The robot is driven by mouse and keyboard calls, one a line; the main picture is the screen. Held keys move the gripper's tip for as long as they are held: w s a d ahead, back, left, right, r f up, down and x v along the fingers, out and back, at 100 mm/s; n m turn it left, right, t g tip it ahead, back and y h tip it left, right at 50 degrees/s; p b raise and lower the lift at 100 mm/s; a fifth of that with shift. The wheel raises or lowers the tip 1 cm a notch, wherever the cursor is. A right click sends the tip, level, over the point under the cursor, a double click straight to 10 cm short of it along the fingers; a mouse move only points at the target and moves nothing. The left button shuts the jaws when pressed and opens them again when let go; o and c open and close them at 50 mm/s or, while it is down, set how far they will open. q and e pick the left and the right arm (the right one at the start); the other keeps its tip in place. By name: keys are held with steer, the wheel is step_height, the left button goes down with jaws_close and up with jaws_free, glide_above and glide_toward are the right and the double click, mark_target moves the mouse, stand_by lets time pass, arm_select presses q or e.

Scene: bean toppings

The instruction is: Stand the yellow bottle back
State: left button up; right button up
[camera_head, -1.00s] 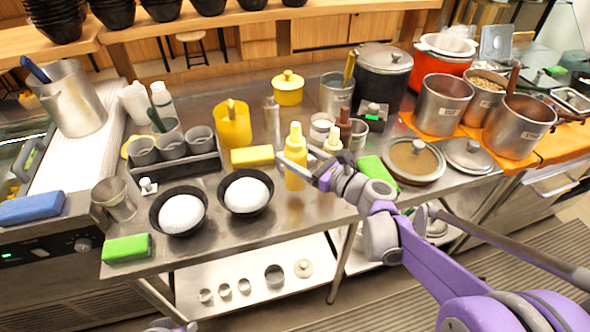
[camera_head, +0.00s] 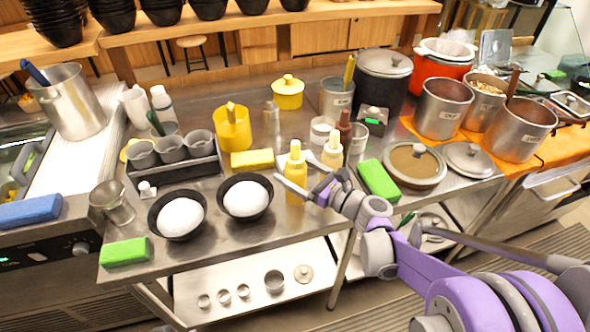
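The gripper and finger partly hide the bottle's base, so contact is hard to tell. My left gripper is not in view.
A dark-red bottle (camera_head: 343,132) stands behind the cream one. Two black bowls with white contents (camera_head: 181,216) (camera_head: 245,199) are to the left. A yellow sponge (camera_head: 252,159) lies behind; a green sponge (camera_head: 378,180) and lidded pan (camera_head: 415,165) are to the right.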

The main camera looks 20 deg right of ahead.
steer(key=shift+s+d+r, duration=0.15)
steer(key=shift+r, duration=0.05)
steer(key=v, duration=1.2)
steer(key=s+a+f+n+g+h, duration=0.4)
steer(key=s+a+f+n+g, duration=0.5)
steer(key=n, duration=0.6)
steer(key=s+d+f+n+h, duration=0.2)
steer(key=s+n+h, duration=0.1)
steer(key=n, duration=0.4)
steer(key=s+d+f+n+h, duration=0.2)
steer(key=s+n+h, duration=0.1)
steer(key=s+n, duration=0.3)
steer(key=shift+s+d+n+g+h, duration=0.3)
steer(key=shift+n, duration=0.1)
